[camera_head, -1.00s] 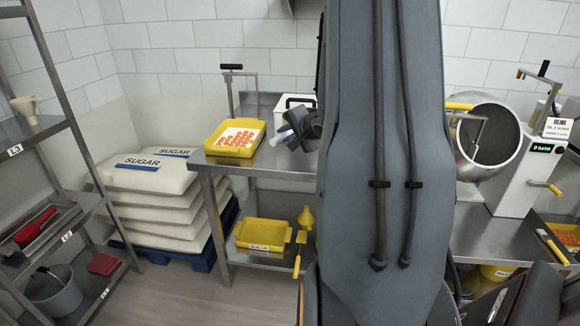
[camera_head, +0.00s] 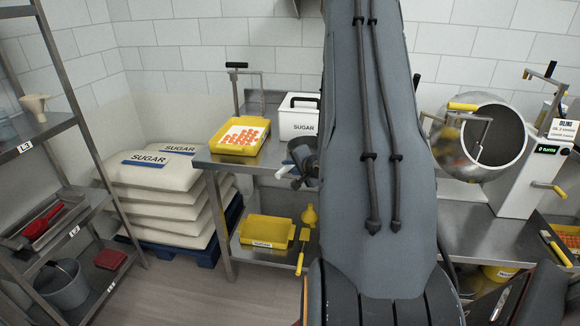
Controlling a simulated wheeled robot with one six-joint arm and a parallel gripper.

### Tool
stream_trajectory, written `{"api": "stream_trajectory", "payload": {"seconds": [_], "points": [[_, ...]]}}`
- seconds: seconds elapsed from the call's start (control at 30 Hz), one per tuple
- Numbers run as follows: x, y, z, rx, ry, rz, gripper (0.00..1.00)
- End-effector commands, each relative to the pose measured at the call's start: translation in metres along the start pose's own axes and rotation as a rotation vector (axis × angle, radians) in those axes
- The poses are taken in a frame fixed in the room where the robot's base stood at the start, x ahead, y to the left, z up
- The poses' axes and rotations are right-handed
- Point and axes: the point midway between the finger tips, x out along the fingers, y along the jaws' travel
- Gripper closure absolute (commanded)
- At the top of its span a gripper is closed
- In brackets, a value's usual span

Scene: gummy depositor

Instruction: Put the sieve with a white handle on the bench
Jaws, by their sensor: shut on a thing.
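My gripper (camera_head: 292,170) is partly hidden behind my own arm, at the right part of the steel bench (camera_head: 250,167). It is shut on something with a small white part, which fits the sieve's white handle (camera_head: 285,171). The sieve's bowl does not show clearly. The white part is by the bench's front edge, and I cannot tell whether it touches the top. The bench is a metal table with a lower shelf.
On the bench stand a yellow tray (camera_head: 225,148) with orange pieces and a white SUGAR box (camera_head: 299,123). Its lower shelf holds a yellow tray (camera_head: 267,230) and a yellow funnel (camera_head: 310,215). Sugar sacks (camera_head: 150,172) are stacked left. A drum machine (camera_head: 519,174) stands right.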

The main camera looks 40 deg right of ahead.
Motion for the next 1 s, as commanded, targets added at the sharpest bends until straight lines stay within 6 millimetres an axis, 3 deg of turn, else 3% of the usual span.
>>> {"api": "stream_trajectory", "payload": {"seconds": [0.2,0.23,0.33,0.73,1.0], "points": [[0.0,-0.001,0.0,-0.001,0.0,-0.001,1.0],[0.0,0.0,0.0,0.0,0.0,0.0,0.8],[0.0,0.0,0.0,0.0,0.0,0.0,0.64],[-0.006,0.0,0.0,0.0,0.0,0.0,0.63],[-0.05,0.0,-0.001,0.0,0.003,-0.001,0.63]]}}
